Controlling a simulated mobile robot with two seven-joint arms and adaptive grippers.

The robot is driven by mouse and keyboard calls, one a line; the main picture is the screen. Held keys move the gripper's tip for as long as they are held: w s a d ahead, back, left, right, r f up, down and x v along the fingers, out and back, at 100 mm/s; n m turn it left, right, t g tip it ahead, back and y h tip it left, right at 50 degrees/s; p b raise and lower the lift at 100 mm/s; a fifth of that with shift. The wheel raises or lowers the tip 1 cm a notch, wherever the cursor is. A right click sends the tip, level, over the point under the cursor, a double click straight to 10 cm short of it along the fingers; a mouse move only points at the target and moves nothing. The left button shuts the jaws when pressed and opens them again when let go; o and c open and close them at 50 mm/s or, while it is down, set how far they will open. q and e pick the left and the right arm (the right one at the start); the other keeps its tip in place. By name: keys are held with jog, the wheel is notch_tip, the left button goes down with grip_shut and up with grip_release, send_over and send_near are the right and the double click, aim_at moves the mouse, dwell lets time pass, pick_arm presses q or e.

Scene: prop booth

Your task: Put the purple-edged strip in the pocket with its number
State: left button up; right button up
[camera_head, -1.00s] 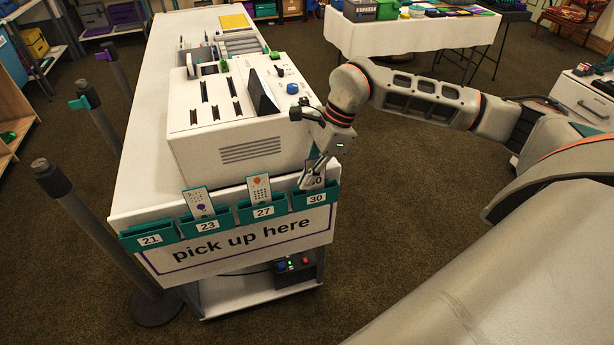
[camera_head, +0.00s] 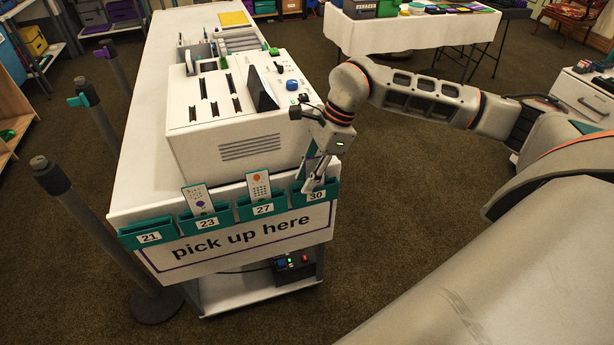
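A row of teal pockets runs along the front of the white counter: pocket 21 (camera_head: 146,236), pocket 23 (camera_head: 206,222), pocket 27 (camera_head: 264,209) and pocket 30 (camera_head: 318,195). My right gripper (camera_head: 317,184) points down at the mouth of pocket 30, at the right end of the row. The strip at this gripper is mostly hidden by the fingers and the pocket; its purple edge cannot be made out clearly. Whether the fingers still grip it cannot be told. My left gripper is out of view.
A white machine (camera_head: 235,120) with slots and knobs stands just behind the pockets. Dark posts (camera_head: 75,215) stand left of the counter. Carpet right of it is clear.

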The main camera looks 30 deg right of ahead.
jog(key=v, duration=1.2)
jog(key=shift+s+f, duration=0.1)
dwell(0.5)
